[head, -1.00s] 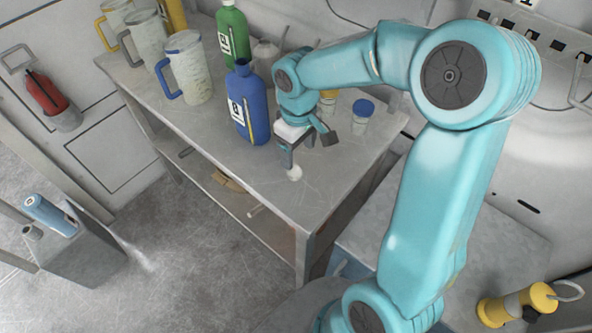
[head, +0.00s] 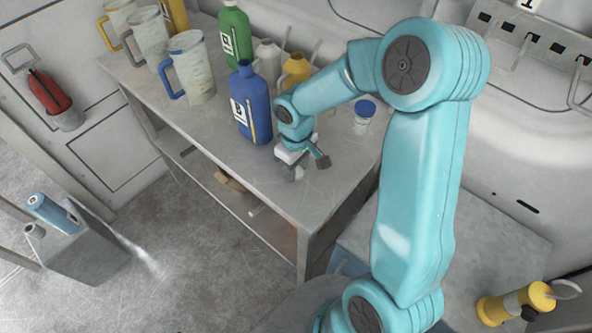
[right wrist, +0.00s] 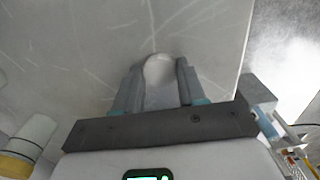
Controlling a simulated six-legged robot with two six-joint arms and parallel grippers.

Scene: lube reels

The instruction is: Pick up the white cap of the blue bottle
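The blue bottle (head: 250,105) stands upright on the workbench, its neck bare. The white cap (right wrist: 159,69) lies on the bench top and shows between the fingertips of my right gripper (right wrist: 158,82) in the right wrist view. The fingers are apart, one on each side of the cap; whether they touch it I cannot tell. In the head view my right gripper (head: 292,173) is low over the bench near its front edge, right of and nearer than the blue bottle, and the cap is mostly hidden by it. My left gripper is not in view.
On the workbench (head: 215,140) stand a green bottle (head: 235,38), several clear jugs with coloured handles, a yellow can (head: 296,68), a grey can (head: 267,58) and a blue-lidded jar (head: 364,115). The bench top around the gripper is otherwise clear.

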